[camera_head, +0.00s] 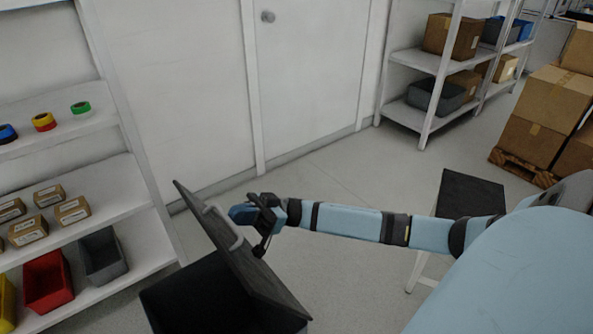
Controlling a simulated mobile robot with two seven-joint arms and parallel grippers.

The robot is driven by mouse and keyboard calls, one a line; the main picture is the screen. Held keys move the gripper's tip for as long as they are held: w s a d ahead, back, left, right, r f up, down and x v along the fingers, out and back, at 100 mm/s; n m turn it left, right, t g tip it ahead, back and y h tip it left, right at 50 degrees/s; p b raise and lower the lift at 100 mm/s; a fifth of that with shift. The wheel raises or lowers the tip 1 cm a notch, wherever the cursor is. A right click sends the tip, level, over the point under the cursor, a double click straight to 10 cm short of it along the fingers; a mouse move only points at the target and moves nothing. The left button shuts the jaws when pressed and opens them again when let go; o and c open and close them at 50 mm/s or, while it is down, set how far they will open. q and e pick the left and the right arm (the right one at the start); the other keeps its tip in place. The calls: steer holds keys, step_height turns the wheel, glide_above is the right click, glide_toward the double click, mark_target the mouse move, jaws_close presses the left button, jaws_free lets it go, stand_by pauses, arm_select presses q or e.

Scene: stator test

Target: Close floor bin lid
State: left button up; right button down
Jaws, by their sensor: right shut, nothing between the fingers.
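The dark floor bin (205,297) stands on the floor at the bottom, left of the middle. Its lid (262,283) is raised and tilted, hinged along the bin's right side, with a pale handle (222,228) near its upper part. My right arm reaches in from the right. Its gripper (240,214) is shut and empty at the lid's upper part, beside the handle. I cannot tell whether it touches the lid. My left gripper is not in view.
A white shelf (100,206) with small boxes, tape rolls and coloured bins stands close on the left. A dark-topped stool (470,192) stands to the right. Boxes on a pallet (522,168) and grey shelving (432,62) are farther back. The floor between is clear.

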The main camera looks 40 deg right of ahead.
steer(key=a, duration=0.1)
steer(key=p, duration=0.1)
steer(key=a+h, duration=0.1)
steer(key=shift+w+a+r, duration=0.15)
steer(key=shift+a+r, duration=0.1)
steer(key=shift+a, duration=0.1)
steer(key=w+a+f+h+p, duration=0.1)
steer(key=a+f+h+p, duration=0.5)
steer(key=a, duration=0.4)
arm_select(q)
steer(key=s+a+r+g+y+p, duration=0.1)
steer(key=p, duration=0.4)
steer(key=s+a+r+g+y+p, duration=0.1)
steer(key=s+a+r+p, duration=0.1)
steer(key=p, duration=0.3)
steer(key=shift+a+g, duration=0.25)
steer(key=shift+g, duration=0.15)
arm_select(e)
steer(key=a+f+h, duration=0.3)
steer(key=a+f, duration=0.1)
steer(key=f, duration=0.3)
steer(key=a+f+g+h, duration=0.1)
steer(key=a+f+h, duration=0.2)
steer(key=f, duration=0.5)
steer(key=shift+w+a+f, duration=0.3)
steer(key=shift+a, duration=0.5)
